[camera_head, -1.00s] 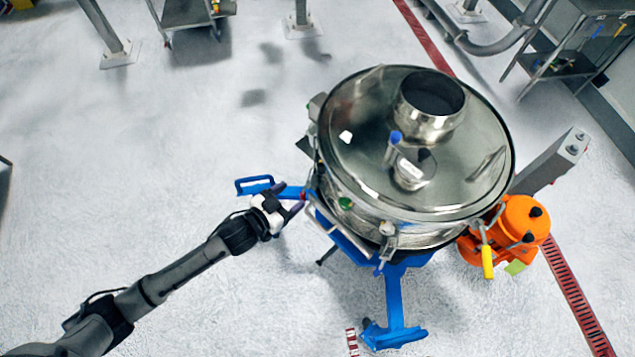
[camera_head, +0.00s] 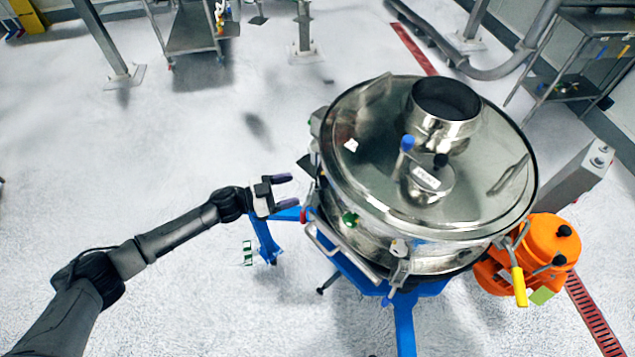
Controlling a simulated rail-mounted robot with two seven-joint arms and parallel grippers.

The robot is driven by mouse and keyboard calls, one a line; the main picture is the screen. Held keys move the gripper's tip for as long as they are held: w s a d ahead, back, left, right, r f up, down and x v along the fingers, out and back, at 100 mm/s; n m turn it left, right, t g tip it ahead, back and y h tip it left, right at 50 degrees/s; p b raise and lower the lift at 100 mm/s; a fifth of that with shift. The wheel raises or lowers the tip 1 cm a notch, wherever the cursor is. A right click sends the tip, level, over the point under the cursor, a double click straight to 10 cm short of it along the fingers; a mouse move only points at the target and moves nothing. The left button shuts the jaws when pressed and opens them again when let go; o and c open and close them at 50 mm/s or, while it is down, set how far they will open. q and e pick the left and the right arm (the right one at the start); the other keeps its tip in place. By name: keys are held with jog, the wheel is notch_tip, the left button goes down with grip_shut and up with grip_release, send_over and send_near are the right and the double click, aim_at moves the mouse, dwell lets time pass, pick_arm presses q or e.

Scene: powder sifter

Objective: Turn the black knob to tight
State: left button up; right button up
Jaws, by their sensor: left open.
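A small black knob (camera_head: 441,160) shows on top of the round steel powder sifter (camera_head: 350,180), behind the small capped port on its lid. I cannot tell which one the task names. My left gripper (camera_head: 285,191) is open and empty, just left of the sifter's side, with its fingers pointing right. It appears above the blue frame arm and apart from all these knobs. My right gripper is not in view.
The sifter stands on a blue frame (camera_head: 404,325). A blue-topped part (camera_head: 407,143) rises from the lid. The orange unit (camera_head: 550,235) has a yellow-handled lever (camera_head: 519,286).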

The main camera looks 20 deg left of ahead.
aim_at(319, 183)
pick_arm(q)
jog(key=x, duration=0.8)
jog(key=shift+w+d, duration=0.1)
jog(key=shift+w, duration=0.05)
jog(key=c, duration=0.9)
